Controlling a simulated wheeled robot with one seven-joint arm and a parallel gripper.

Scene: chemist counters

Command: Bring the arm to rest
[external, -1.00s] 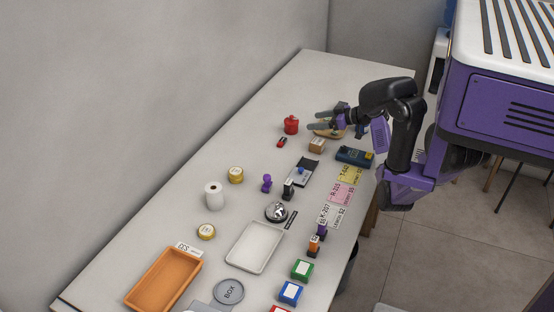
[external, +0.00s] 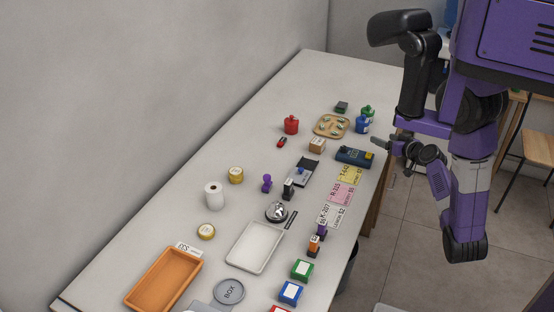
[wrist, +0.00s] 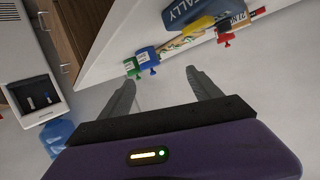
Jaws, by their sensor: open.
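My gripper (external: 392,145) is off the right edge of the counter, near the dark blue device (external: 354,157). In the wrist view my gripper (wrist: 164,80) has its two grey fingers spread apart with nothing between them. My arm is folded beside my body, with the dark upper link raised and the forearm hanging over the floor side. The counter (external: 160,225) shows to the left of my gripper, and its edge runs past the fingers.
A stool (external: 537,148) stands at right. The floor (external: 410,265) below is mostly clear.

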